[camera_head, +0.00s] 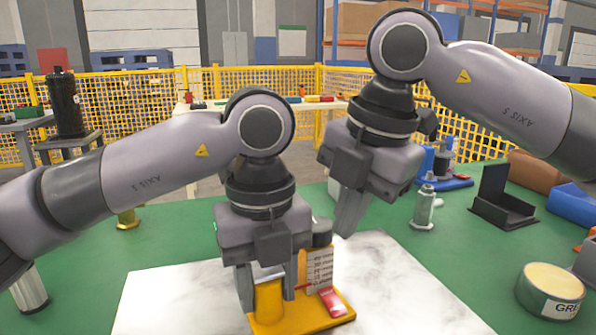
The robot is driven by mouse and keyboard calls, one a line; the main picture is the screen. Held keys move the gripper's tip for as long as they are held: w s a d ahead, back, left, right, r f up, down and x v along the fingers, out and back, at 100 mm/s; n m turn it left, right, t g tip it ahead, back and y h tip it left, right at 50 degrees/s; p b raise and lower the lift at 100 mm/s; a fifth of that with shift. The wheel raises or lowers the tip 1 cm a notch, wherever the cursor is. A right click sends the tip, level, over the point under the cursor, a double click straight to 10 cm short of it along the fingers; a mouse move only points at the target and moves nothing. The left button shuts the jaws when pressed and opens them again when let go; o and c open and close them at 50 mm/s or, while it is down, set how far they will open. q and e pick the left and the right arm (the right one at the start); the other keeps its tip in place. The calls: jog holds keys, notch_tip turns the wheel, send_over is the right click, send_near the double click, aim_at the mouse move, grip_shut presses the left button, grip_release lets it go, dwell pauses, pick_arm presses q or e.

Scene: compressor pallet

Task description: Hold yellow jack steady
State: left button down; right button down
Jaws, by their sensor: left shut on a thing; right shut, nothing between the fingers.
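The yellow jack (297,318) stands on a white marbled board, with a yellow base plate, a yellow cylinder and a white marked scale plate (319,270). A small red part lies on its base at the right. My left gripper (264,293) points down and is shut on the jack's yellow cylinder, with a finger on either side. The gripper hides the top of the cylinder. My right gripper (347,225) is shut and empty, above and to the right of the jack, apart from it.
The white board (390,285) is clear on the right. On the green table (450,265) stand a silver cylinder (424,208), a black bracket (503,200) and a labelled round tin (550,290). Blue and brown bins (575,203) sit at the far right. A yellow fence (140,95) runs behind.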

jog(key=shift+s+a, duration=0.35)
jog(key=shift+s+a, duration=0.25)
jog(key=shift+s, duration=0.15)
jog(key=shift+s+a, duration=0.2)
jog(key=shift+a, duration=0.1)
jog(key=shift+s+a, duration=0.15)
jog(key=shift+a, duration=0.1)
dwell(0.4)
jog(key=shift+s, duration=0.1)
jog(key=w+a+v, duration=0.1)
jog(key=v, duration=0.4)
jog(key=shift+s+d+r, duration=0.3)
jog(key=shift+d+r, duration=0.05)
jog(key=shift+r, duration=0.2)
